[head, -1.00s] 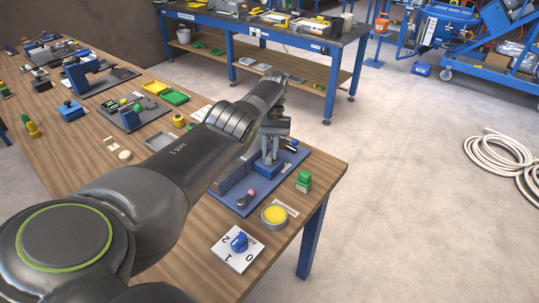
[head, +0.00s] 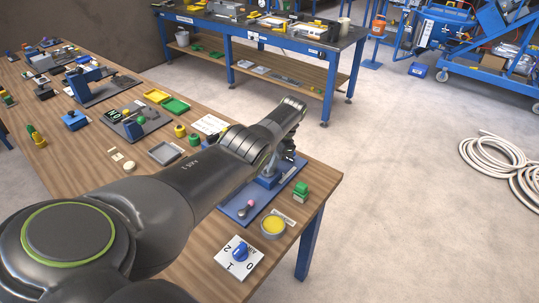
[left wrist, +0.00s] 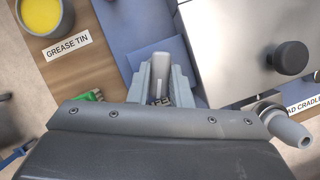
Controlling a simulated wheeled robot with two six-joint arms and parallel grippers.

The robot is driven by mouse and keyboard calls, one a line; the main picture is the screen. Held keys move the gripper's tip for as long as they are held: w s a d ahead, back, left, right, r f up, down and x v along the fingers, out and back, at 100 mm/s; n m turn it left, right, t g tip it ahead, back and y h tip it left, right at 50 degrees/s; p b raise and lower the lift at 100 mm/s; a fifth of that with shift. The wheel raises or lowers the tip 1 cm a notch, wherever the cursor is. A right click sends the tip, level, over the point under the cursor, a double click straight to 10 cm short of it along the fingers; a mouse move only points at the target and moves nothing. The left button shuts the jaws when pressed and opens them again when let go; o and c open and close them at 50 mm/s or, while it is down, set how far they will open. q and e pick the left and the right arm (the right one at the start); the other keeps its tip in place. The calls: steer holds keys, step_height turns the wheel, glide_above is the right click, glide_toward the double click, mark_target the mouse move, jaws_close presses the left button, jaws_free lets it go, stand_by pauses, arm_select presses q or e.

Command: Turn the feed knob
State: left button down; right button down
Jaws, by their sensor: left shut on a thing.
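In the left wrist view, my left gripper (left wrist: 160,88) is shut on a narrow pale grey rounded piece (left wrist: 162,64), over the blue board. A round dark knob (left wrist: 289,57) sits on a pale metal block (left wrist: 235,50) to the right, apart from my fingers. In the head view my left arm hides most of the gripper (head: 286,152) and the blue board (head: 236,207). A blue knob (head: 240,251) stands on a white plate marked 0, 1, 2 nearer the front.
The yellow grease tin (head: 273,226) and a stacked green block (head: 300,191) stand near the wooden bench's right edge. Other fixtures crowd the bench to the left. The floor right of the bench is clear up to a coiled hose (head: 500,165).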

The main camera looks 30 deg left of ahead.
arm_select(q)
steer(key=m+t+p, duration=0.1)
steer(key=m+p, duration=0.1)
steer(key=p, duration=0.1)
steer(key=m+y+p, duration=0.1)
steer(key=m+p, duration=0.2)
steer(key=m+t+y+p, duration=0.1)
steer(key=m+p, duration=0.2)
steer(key=shift+s+d+r+t, duration=0.1)
steer(key=shift+d+r+t, duration=0.05)
steer(key=shift+r+t, duration=0.15)
steer(key=shift+m+p, duration=0.5)
steer(key=shift+m, duration=0.1)
steer(key=m+t+p, duration=0.1)
steer(key=m, duration=0.1)
steer(key=shift+f+m, duration=0.15)
steer(key=shift+m, duration=0.15)
steer(key=shift+s+m+t, duration=0.15)
steer(key=shift+m+t, duration=0.65)
steer(key=shift+m, duration=0.9)
steer(key=c, duration=1.3)
jaws_free()
steer(key=shift+f, duration=0.1)
steer(key=shift+d, duration=0.1)
